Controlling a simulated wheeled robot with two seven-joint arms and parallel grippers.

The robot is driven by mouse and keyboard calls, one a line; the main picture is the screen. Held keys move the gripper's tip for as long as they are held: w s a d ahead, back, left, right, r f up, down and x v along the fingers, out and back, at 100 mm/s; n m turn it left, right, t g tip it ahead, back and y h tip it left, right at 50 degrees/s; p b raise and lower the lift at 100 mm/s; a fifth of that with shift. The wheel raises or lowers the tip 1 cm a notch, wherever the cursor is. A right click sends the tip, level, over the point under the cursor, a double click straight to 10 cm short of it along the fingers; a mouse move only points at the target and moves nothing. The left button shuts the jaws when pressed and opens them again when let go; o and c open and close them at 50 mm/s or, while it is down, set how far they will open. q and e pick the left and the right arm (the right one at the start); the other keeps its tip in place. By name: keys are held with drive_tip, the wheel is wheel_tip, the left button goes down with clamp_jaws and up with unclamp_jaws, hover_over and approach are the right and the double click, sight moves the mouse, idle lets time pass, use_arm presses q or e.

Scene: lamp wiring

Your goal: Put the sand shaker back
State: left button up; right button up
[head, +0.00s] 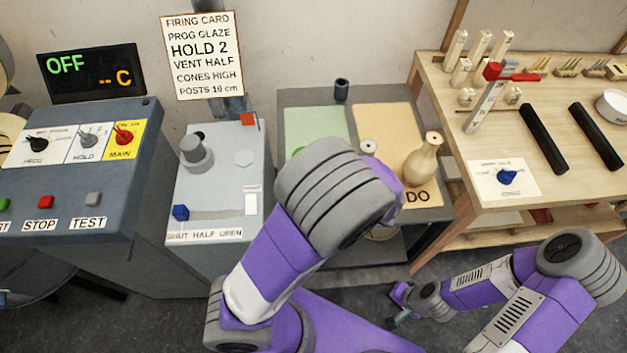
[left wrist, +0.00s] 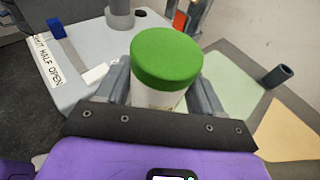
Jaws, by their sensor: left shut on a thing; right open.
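The sand shaker (left wrist: 166,65) has a green lid and a pale body. In the left wrist view it sits between the two fingers of my left gripper (left wrist: 162,92), which is shut on it. In the head view my left forearm hides that gripper and most of the shaker; only a bit of green (head: 297,152) shows beside the arm. My right gripper (head: 396,308) is low over the floor, in front of the bench, open and apart from any object.
A grey table bears a green mat (head: 308,122), a tan mat (head: 372,115), a small dark cup (head: 341,90) and a beige vase (head: 424,160). The grey box with a slider (head: 215,214) stands left. A wooden bench (head: 450,100) with tools stands right.

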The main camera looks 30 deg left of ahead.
use_arm(q)
drive_tip(key=f+b, duration=0.1)
drive_tip(key=f, duration=0.2)
drive_tip(key=shift+s+f, duration=0.2)
wheel_tip(320, 180, down, 4)
drive_tip(key=shift+f+b, duration=0.15)
drive_tip(key=shift+b, duration=0.85)
use_arm(e)
wheel_tip(320, 180, down, 4)
drive_tip(key=shift+s+r, duration=0.15)
drive_tip(key=shift+r, duration=0.05)
use_arm(q)
drive_tip(key=o, duration=1.2)
drive_tip(key=shift+w, duration=0.1)
drive_tip(key=p+v, duration=0.3)
drive_tip(key=v, duration=0.9)
use_arm(e)
wheel_tip(320, 180, up, 3)
drive_tip(key=shift+r, duration=0.1)
